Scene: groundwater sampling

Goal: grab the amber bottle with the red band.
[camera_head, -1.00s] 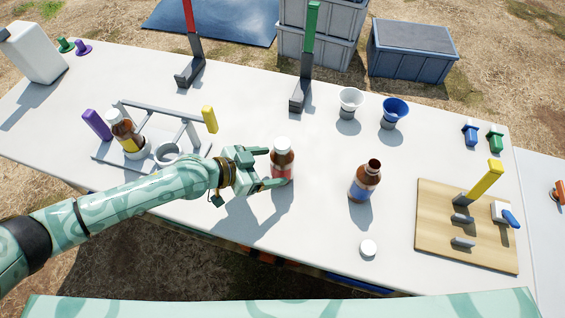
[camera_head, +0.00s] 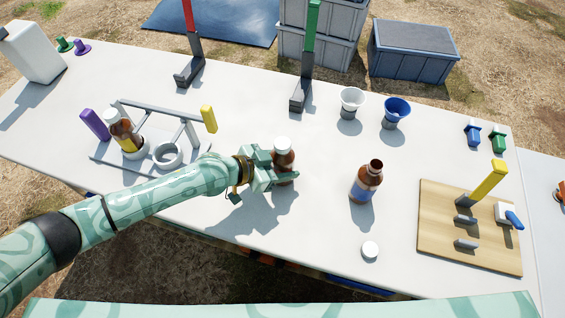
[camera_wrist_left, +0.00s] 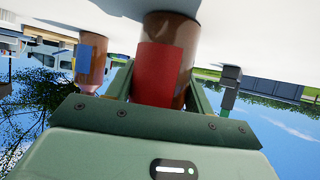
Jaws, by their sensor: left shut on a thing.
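The amber bottle with the red band (camera_head: 282,154) stands upright on the white table with a white cap on. My left gripper (camera_head: 284,169) is shut around it, with a finger on each side of the body. In the left wrist view the bottle's red band (camera_wrist_left: 160,75) sits between the fingers, and the picture is upside down. In the head view the gripper hides the band and most of the lower bottle. My right gripper does not show.
An open amber bottle with a blue band (camera_head: 366,182) stands to the right, with a loose white cap (camera_head: 370,250) in front. A grey rack (camera_head: 108,160) holding another amber bottle (camera_head: 126,136) is to the left. A wooden board (camera_head: 440,240) lies at the right.

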